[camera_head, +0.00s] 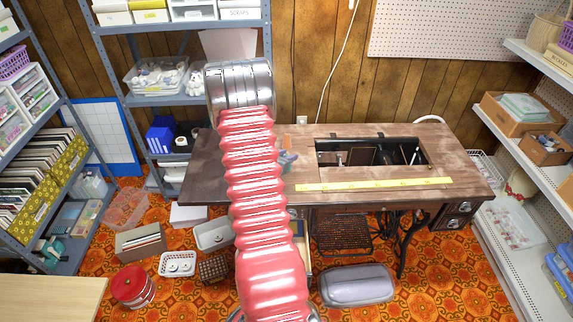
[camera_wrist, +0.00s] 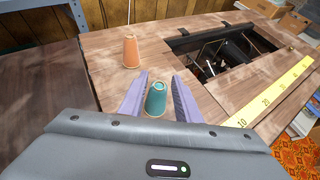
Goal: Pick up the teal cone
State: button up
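The teal cone (camera_wrist: 156,99) stands upright on the brown wooden table top (camera_wrist: 105,58) in the wrist view. My gripper (camera_wrist: 160,76) has its two purple-grey fingers on either side of the cone. The fingers look open, with a small gap showing between the cone and the right finger; the left finger is very near it.
An orange cone (camera_wrist: 131,52) stands just beyond, to the left. A yellow ruler (camera_wrist: 274,92) lies to the right. The sewing table's open well (camera_head: 370,152) holds dark machine parts. Shelves stand on both sides, and boxes lie on the orange carpet.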

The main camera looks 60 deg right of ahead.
jog(key=c, duration=0.7)
jog(key=shift+o, duration=0.2)
notch_tip(320, 180, up, 10)
dwell(0.4)
dwell(0.4)
